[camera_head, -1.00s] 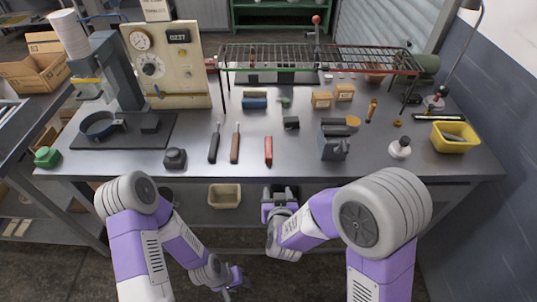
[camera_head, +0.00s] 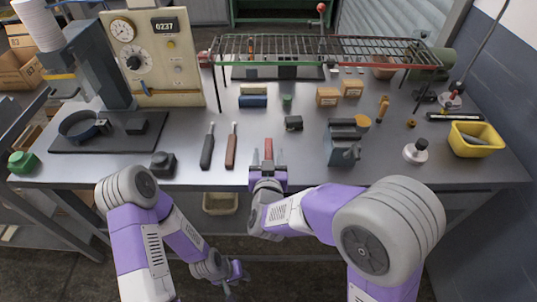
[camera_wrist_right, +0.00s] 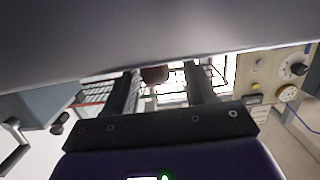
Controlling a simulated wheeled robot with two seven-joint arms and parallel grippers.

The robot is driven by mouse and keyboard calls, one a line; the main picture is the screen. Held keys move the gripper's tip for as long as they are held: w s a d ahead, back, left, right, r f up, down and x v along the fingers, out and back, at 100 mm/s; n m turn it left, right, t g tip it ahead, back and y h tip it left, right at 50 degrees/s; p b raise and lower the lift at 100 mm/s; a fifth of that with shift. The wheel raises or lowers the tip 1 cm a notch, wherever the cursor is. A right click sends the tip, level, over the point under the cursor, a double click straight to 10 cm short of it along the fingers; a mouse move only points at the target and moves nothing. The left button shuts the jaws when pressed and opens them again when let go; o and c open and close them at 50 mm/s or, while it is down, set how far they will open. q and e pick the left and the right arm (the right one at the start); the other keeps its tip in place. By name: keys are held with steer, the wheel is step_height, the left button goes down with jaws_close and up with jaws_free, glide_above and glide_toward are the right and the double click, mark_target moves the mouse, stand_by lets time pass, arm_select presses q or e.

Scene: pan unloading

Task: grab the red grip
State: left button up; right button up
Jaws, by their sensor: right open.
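The red grip (camera_head: 268,147) lies on the grey workbench near its front edge, pointing away from me. My right gripper (camera_head: 268,158) is open at the front edge, with one finger on each side of the grip's near part; I cannot tell whether they touch it. In the right wrist view, which looks upside down, a dark reddish end (camera_wrist_right: 154,75), apparently the grip's, shows between the two open fingers (camera_wrist_right: 160,92). My left gripper (camera_head: 234,276) hangs low in front of the bench, away from the grip; its jaws are too small to read.
A brown-handled tool (camera_head: 231,146) and a black-handled tool (camera_head: 208,147) lie left of the grip. A black block (camera_head: 293,123) lies beyond it; a grey vise-like device (camera_head: 342,147) stands right. A wire rack (camera_head: 325,50) spans the back. A yellow bin (camera_head: 476,138) sits far right.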

mark_target(269, 150)
steer(key=w, duration=0.3)
steer(key=shift+w+f+b, duration=0.15)
steer(key=shift+f+b, duration=0.15)
steer(key=shift+f, duration=0.1)
steer(key=shift+c, duration=0.3)
jaws_close()
